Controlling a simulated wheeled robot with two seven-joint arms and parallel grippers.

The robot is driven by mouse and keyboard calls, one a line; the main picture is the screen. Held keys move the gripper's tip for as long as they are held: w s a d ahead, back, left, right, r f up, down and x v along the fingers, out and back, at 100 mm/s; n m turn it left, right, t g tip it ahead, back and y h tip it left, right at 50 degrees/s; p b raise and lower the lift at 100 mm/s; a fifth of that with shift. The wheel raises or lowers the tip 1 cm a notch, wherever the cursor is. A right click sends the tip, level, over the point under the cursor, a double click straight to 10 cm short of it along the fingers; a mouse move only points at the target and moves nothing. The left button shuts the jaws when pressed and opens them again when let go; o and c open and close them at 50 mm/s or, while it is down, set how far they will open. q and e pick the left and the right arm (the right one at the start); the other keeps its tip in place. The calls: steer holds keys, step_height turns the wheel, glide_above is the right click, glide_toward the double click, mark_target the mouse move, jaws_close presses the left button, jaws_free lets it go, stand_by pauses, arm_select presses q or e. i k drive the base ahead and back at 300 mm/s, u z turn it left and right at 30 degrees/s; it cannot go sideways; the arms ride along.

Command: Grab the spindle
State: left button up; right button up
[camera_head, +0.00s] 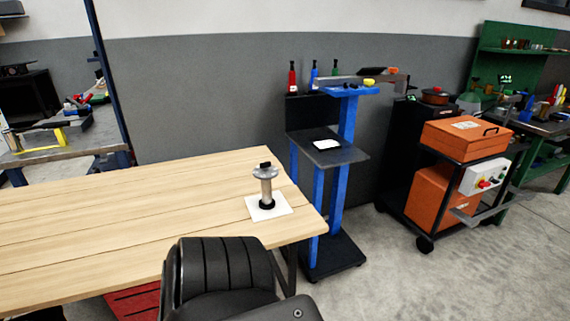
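The spindle, as far as I can tell, is the upright grey metal piece (266,188) near the right end of the wooden table (130,222). It has a wide round disc at the top with a small dark part on it, a narrower shaft and a black ring at its foot. It stands on a white square plate (282,209). Neither of my grippers shows in the head view, so nothing is seen touching the spindle.
A dark ribbed shape (218,272) at the bottom centre covers part of the table's front edge. A blue and black stand (338,190) is just right of the table. An orange welding cart (440,199) stands farther right. The table's left and middle are clear.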

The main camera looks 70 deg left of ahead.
mark_target(266, 202)
steer(key=u, duration=0.3)
steer(key=i, duration=0.75)
steer(key=u, duration=1.15)
steer(key=i, duration=0.4)
steer(key=u, duration=0.35)
